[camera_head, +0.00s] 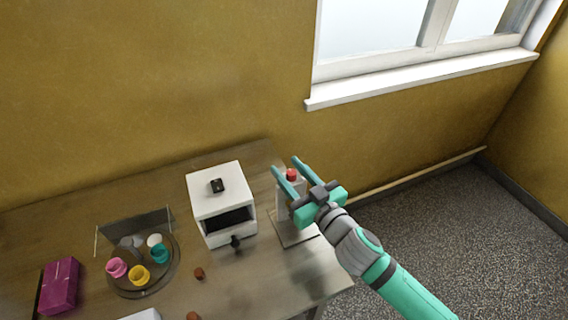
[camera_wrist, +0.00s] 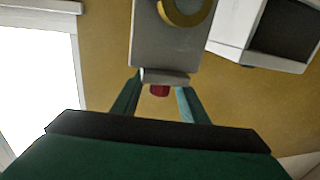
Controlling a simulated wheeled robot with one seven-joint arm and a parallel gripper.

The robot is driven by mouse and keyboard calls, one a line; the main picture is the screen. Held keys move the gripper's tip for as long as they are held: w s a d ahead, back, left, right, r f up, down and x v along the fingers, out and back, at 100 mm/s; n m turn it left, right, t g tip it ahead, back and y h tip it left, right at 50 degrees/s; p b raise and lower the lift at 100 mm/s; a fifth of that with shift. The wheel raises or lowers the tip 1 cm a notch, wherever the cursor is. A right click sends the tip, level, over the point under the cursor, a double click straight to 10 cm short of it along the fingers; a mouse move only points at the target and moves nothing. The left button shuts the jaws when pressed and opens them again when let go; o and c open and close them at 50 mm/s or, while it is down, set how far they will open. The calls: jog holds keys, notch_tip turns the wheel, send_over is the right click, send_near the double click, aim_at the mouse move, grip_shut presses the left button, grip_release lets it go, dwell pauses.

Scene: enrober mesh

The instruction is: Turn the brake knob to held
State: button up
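A red knob (camera_head: 291,175) sits on top of a grey upright post (camera_head: 286,199) at the right end of the table. No label shows, so I cannot tell if this is the brake knob or how it is set. My gripper (camera_head: 286,165) is open, its two teal fingers on either side of the red knob in the picture. In the wrist view the red knob (camera_wrist: 160,90) shows between the fingers, at the end of the grey post (camera_wrist: 168,45), which has a gold ring (camera_wrist: 185,8). I cannot tell if the fingers touch it.
A round tray (camera_head: 122,289) with several coloured cups and a magenta box (camera_head: 60,285) are farther left. A window (camera_head: 400,35) is above right.

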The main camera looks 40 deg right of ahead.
jog(key=shift+w+d, duration=0.1)
jog(key=shift+w, duration=1.25)
grip_shut()
